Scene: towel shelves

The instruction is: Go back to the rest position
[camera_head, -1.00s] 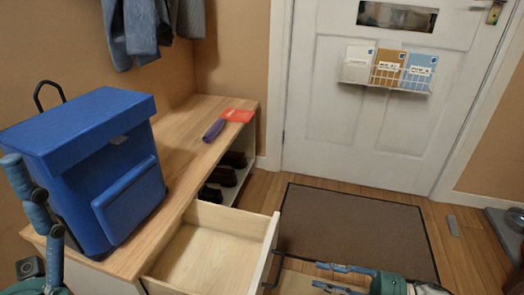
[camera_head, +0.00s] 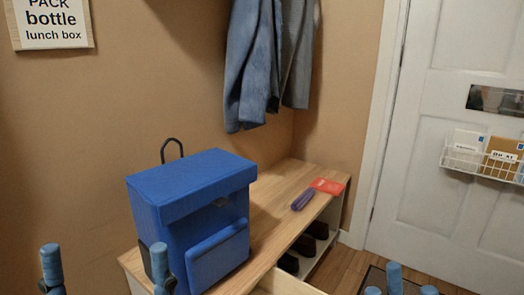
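My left gripper (camera_head: 105,268) shows at the bottom left, in front of the blue bag. Its two blue fingers stand upright and well apart, with nothing between them. My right gripper (camera_head: 405,287) shows only by its blue fingertips at the bottom edge, right of the drawer. Its tips stand apart and I see nothing held; the rest of it is below the picture.
A blue bag (camera_head: 190,220) stands on the wooden bench (camera_head: 268,200). A purple item (camera_head: 303,199) and red item (camera_head: 327,186) lie further back. The drawer (camera_head: 285,284) juts out open at the bottom. Coats (camera_head: 262,60) hang above; the white door (camera_head: 425,150) is at right.

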